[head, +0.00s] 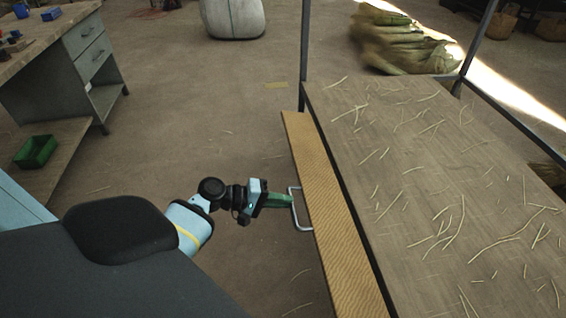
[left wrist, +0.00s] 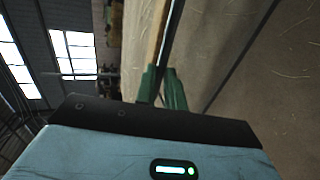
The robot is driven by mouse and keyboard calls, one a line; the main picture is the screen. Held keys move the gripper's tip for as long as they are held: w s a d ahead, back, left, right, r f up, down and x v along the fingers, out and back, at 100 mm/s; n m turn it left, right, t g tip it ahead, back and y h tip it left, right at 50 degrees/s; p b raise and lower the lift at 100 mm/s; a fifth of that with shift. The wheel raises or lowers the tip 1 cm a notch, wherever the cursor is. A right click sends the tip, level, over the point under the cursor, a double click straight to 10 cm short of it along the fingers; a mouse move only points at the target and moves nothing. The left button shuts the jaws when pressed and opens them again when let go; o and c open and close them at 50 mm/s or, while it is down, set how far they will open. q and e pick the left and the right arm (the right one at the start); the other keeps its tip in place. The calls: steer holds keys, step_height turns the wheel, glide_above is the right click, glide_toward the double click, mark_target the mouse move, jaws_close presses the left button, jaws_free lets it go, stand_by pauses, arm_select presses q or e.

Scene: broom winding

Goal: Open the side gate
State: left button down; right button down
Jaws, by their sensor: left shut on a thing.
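The side gate (head: 335,215) is a long yellow-brown board along the left edge of the straw-strewn table. In the head view a gap shows between the board and the table's edge. A metal U-shaped handle (head: 295,210) sticks out from the board's left face. My left gripper (head: 289,201) reaches in from the left and is shut on the handle. In the left wrist view the green fingers (left wrist: 164,85) are close together, with the board's edge (left wrist: 157,30) just beyond them. The handle between the fingers is mostly hidden there. My right gripper is not in view.
The table (head: 440,180) has loose straw on top and dark metal posts (head: 304,50) at its corners. A grey workbench (head: 85,60) with drawers and a green bin (head: 36,151) stand at left. A straw bundle (head: 400,45) lies behind. The floor left of the gate is clear.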

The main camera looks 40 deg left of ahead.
arm_select(q)
steer(key=c, duration=1.5)
jaws_free()
steer(key=shift+v, duration=3.9)
steer(key=shift+c, duration=0.2)
